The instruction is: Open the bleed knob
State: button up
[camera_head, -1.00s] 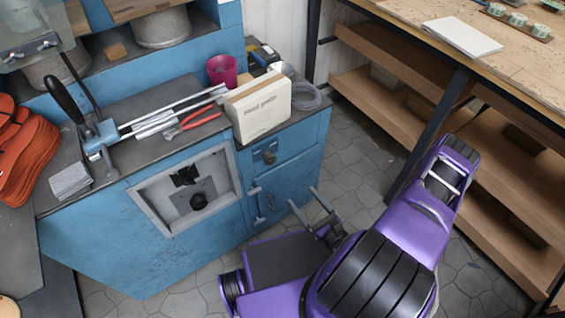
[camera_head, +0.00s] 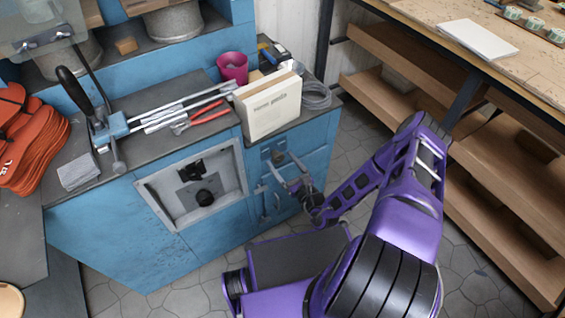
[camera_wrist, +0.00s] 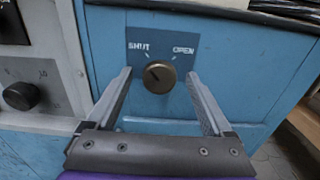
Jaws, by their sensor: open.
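The bleed knob is a round brass knob (camera_wrist: 160,77) on a dark blue plate marked SHUT on the left and OPEN on the right. A dark line on its face points up and left, toward SHUT. In the head view the knob (camera_head: 278,158) is on the blue cabinet's front, right of the grey-framed panel. My gripper (camera_wrist: 159,74) is open, its two fingers apart on either side of the knob in the wrist view, with gaps showing. In the head view my gripper (camera_head: 281,163) is close in front of the cabinet. I cannot tell how far the tips are from the plate.
A grey-framed panel (camera_head: 165,217) with a black knob (camera_head: 205,197) is left of the plate. A cabinet handle (camera_head: 262,203) is below the knob. A cream box (camera_head: 270,108) and pink cup (camera_head: 232,68) stand on the counter above. Wooden shelves (camera_head: 500,200) are at the right.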

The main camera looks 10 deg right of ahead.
jog(key=shift+c, duration=0.2)
jog(key=c, duration=1.3)
jog(key=shift+m, duration=0.4)
jog(key=m, duration=0.3)
jog(key=shift+d+f+m, duration=0.1)
jog(key=shift+m, duration=0.3)
jog(key=m, duration=0.4)
jog(key=shift+m+b, duration=0.3)
jog(key=m, duration=0.4)
jog(key=shift+f, duration=0.15)
jog(key=m+b, duration=0.1)
jog(key=m, duration=0.3)
jog(key=shift+m, duration=0.3)
